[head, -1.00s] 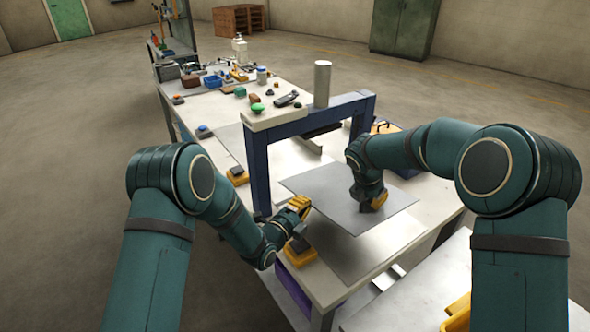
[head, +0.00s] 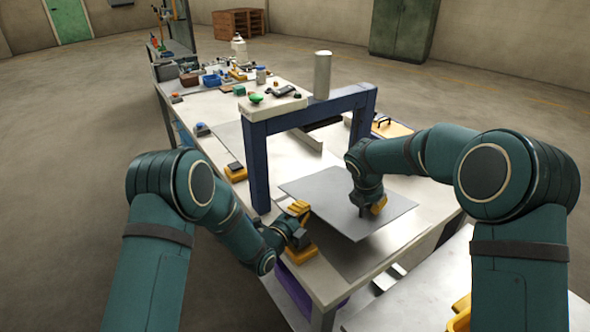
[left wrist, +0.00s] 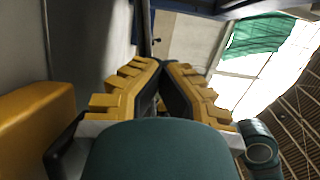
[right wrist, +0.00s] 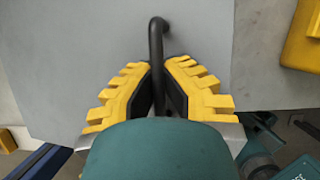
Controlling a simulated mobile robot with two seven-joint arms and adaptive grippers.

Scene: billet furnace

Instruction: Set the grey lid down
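The grey lid (head: 325,196) is a flat, thin grey plate, roughly level over the front part of the bench, just in front of the blue frame. It seems to be a little above the bench top; the exact gap is hard to tell. Its dark bar handle (right wrist: 157,40) stands up from the plate (right wrist: 85,50) in the right wrist view. My right gripper (head: 368,210) is shut on this handle, with a yellow finger on each side. My left gripper (head: 300,210) is at the bench's left edge, beside the lid; its fingertips meet in the left wrist view (left wrist: 163,64), with nothing visible between them.
The blue frame (head: 258,165) spans the bench behind the lid, with a grey cylinder (head: 322,75) on top. Bare bench top (head: 350,272) shows in front of the lid.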

